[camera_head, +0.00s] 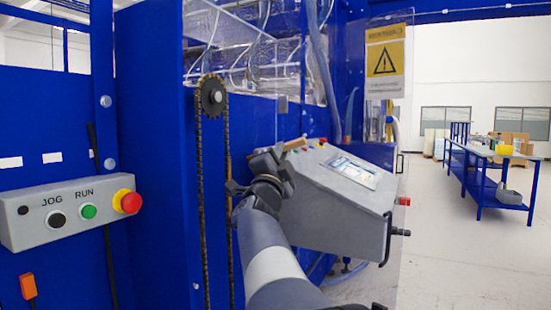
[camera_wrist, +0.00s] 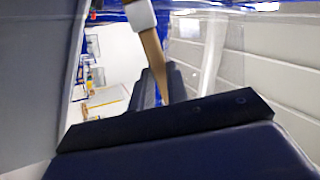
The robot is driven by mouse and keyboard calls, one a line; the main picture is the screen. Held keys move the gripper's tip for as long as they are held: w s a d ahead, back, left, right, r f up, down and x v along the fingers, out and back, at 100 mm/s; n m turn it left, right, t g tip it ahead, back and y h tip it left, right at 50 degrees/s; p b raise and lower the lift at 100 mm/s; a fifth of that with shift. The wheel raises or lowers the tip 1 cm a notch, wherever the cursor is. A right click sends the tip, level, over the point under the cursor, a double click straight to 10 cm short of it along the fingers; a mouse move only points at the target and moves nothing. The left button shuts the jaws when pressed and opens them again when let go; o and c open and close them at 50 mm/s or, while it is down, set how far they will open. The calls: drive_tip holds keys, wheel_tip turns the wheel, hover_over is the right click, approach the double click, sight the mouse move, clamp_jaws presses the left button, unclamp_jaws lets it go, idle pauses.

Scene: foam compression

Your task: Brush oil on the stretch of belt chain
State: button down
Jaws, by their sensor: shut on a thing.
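The belt chain (camera_head: 199,190) hangs as two brown vertical strands from a dark toothed sprocket (camera_head: 211,97) on the blue machine frame. My gripper (camera_head: 275,155) is to the right of the chain, apart from it in the picture. It is shut on a brush, whose tan wooden handle (camera_head: 294,144) shows at the gripper's tip. In the wrist view the brush handle (camera_wrist: 153,58) rises from between the dark fingers (camera_wrist: 160,88), with a white head (camera_wrist: 140,14) at the top. I cannot make out the chain in the wrist view, nor any oil on it.
A grey control console (camera_head: 335,210) with a screen stands just behind and right of my arm. A grey JOG/RUN box (camera_head: 70,210) with a red stop button (camera_head: 127,201) is at the left. A blue workbench (camera_head: 490,175) stands far right, beyond open floor.

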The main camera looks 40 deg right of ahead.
drive_tip(key=shift+s, duration=0.1)
drive_tip(key=shift+s+d+b, duration=0.3)
drive_tip(key=shift+s+b, duration=0.1)
drive_tip(key=shift+s, duration=0.2)
drive_tip(key=shift+s+d+b, duration=0.25)
drive_tip(key=shift+s+b, duration=0.15)
drive_tip(key=shift+s, duration=0.3)
